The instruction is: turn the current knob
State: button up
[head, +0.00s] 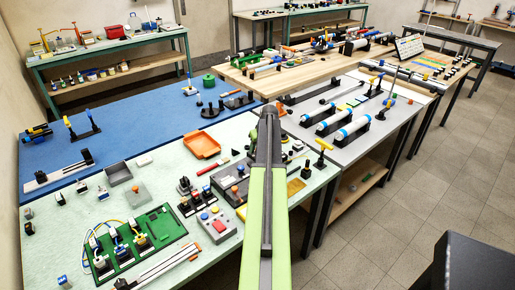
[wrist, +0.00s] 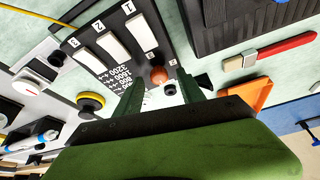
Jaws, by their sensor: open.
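In the wrist view a dark panel (wrist: 85,55), seen upside down, carries three white blocks marked 1, 2 and 3 and a column of white printed numbers. A round orange-brown knob (wrist: 158,76) stands at its edge, with a small black round part (wrist: 170,89) beside it. I cannot tell for certain that this is the current knob. My gripper (wrist: 159,90) is open, its two green fingers on either side of the orange-brown knob. Contact cannot be told. In the head view my arm hides the gripper.
A yellow-and-black round part (wrist: 91,101) lies left of the fingers in the wrist view. A red handle (wrist: 287,47) and an orange tray (wrist: 252,97) lie to the right. In the head view the orange tray (head: 202,145) and a green circuit board (head: 140,243) share the crowded table.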

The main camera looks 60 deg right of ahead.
jog(key=p+v, duration=1.5)
jog(key=v, duration=0.2)
jog(key=shift+s, duration=0.1)
